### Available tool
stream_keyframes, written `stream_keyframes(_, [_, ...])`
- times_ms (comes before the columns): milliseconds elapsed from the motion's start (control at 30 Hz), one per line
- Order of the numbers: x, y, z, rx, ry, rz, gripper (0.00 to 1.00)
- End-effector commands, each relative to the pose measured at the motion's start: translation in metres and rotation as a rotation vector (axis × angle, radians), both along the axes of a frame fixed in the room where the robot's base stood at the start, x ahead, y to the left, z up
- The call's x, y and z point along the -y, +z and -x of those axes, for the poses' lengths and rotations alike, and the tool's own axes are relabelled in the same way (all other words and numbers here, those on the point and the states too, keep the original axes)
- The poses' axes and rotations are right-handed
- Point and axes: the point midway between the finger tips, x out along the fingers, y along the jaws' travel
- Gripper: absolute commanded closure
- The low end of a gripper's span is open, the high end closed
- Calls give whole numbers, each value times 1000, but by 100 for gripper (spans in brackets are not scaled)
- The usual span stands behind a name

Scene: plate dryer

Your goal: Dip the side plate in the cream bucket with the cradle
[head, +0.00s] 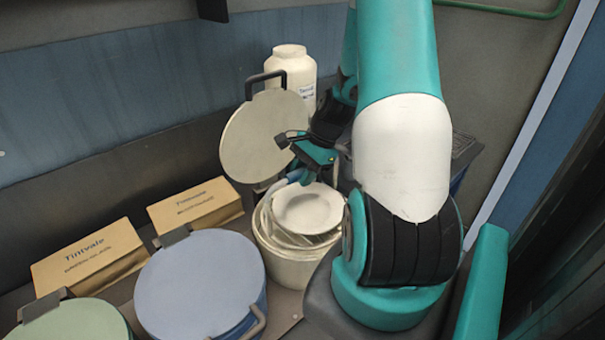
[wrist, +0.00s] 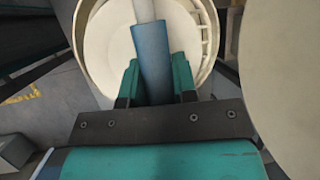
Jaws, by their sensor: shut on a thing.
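The cream bucket (head: 285,268) stands open, with its round lid (head: 265,137) raised at the back left. The white side plate (head: 308,209) shows at the bucket's mouth, inside the rim as seen from the head; how deep it sits I cannot tell. My gripper (wrist: 156,78) is shut on the blue handle (wrist: 153,55) of the cradle. A pale rod (wrist: 143,10) runs on from the handle over the plate (wrist: 108,38), with the bucket rim (wrist: 207,35) around it. The lower part of the cradle is hard to make out.
A blue-lidded bucket (head: 200,285) and a green-lidded bucket (head: 75,322) stand to the left, both closed. Two cardboard boxes (head: 88,257) (head: 195,203) lie along the wall. A white jar (head: 291,68) stands behind the raised lid, which is close to my gripper's side.

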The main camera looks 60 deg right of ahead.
Motion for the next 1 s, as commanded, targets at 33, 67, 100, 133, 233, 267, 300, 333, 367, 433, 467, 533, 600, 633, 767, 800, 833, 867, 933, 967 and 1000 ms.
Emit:
stream_keyframes(33, [0, 7, 0, 1, 1, 0, 97])
stream_keyframes(67, [0, 9, 0, 1, 1, 0, 97])
stream_keyframes(100, [0, 11, 0, 1, 1, 0, 97])
stream_keyframes(133, [0, 13, 0, 1, 1, 0, 97])
stream_keyframes(233, [0, 18, 0, 1, 1, 0, 97])
stream_keyframes(267, [0, 20, 0, 1, 1, 0, 97])
stream_keyframes(300, [0, 22, 0, 1, 1, 0, 97])
stream_keyframes(333, [0, 24, 0, 1, 1, 0, 97])
stream_keyframes(367, [0, 26, 0, 1, 1, 0, 97])
stream_keyframes(433, [0, 30, 0, 1, 1, 0, 97])
stream_keyframes(467, [0, 32, 0, 1, 1, 0, 97])
stream_keyframes(533, [0, 35, 0, 1, 1, 0, 97])
stream_keyframes(600, [0, 37, 0, 1, 1, 0, 97])
stream_keyframes(633, [0, 37, 0, 1, 1, 0, 97])
stream_keyframes(767, [0, 36, 0, 1, 1, 0, 97])
stream_keyframes(800, [0, 36, 0, 1, 1, 0, 97])
stream_keyframes(833, [0, 36, 0, 1, 1, 0, 97])
stream_keyframes(867, [0, 36, 0, 1, 1, 0, 97])
stream_keyframes(933, [0, 36, 0, 1, 1, 0, 97])
stream_keyframes(967, [0, 36, 0, 1, 1, 0, 97])
stream_keyframes(1000, [0, 36, 0, 1, 1, 0, 97])
